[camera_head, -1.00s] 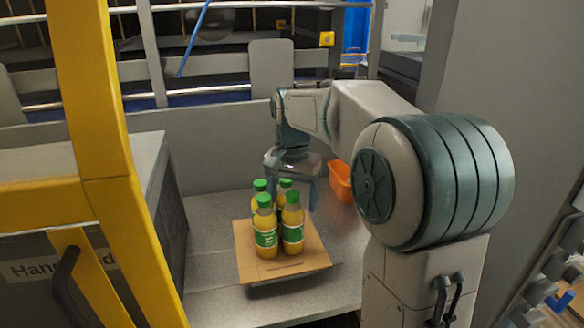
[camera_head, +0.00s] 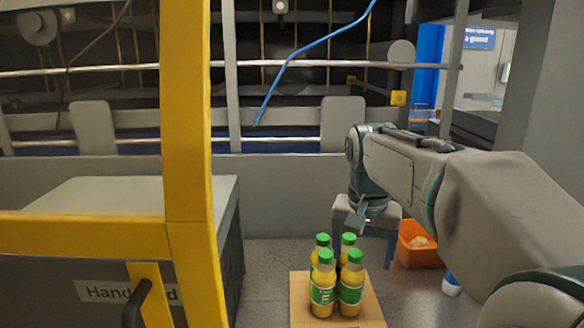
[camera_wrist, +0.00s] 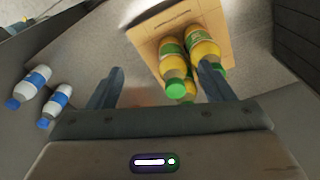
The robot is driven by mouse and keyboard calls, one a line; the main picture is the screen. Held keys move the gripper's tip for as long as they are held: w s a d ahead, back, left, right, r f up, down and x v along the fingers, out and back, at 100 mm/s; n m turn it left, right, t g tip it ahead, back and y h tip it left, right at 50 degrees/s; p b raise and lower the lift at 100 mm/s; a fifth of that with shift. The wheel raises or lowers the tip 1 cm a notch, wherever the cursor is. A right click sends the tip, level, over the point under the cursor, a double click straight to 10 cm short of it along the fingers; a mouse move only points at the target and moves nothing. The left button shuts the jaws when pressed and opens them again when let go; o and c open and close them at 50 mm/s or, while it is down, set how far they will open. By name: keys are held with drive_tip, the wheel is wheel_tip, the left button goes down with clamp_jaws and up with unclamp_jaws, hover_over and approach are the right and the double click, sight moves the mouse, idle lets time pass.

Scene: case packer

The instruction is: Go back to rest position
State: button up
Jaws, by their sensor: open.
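My gripper (camera_head: 372,240) hangs just behind and to the right of a group of juice bottles (camera_head: 337,284) in the head view. The bottles are yellow with green caps and green labels, and stand upright on a flat cardboard piece (camera_head: 298,306). In the wrist view my gripper (camera_wrist: 160,78) has its two fingers spread apart with nothing held between them. The bottles (camera_wrist: 193,50) show beyond the fingers, and the right finger overlaps part of them. The cardboard (camera_wrist: 238,28) lies under them.
An orange bin (camera_head: 416,246) stands right of my gripper. White bottles with blue caps (camera_wrist: 45,98) lie at the left in the wrist view; one (camera_head: 451,284) shows in the head view. A yellow frame (camera_head: 187,150) and a grey box (camera_head: 130,195) stand at the left.

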drive_tip(key=s+f+n+t, duration=0.2)
drive_tip(key=s+f+n, duration=0.2)
drive_tip(key=s+f, duration=0.8)
drive_tip(key=s, duration=0.3)
drive_tip(key=shift+d+f+y, duration=0.15)
drive_tip(key=shift+d+y, duration=0.1)
drive_tip(key=shift+y, duration=0.05)
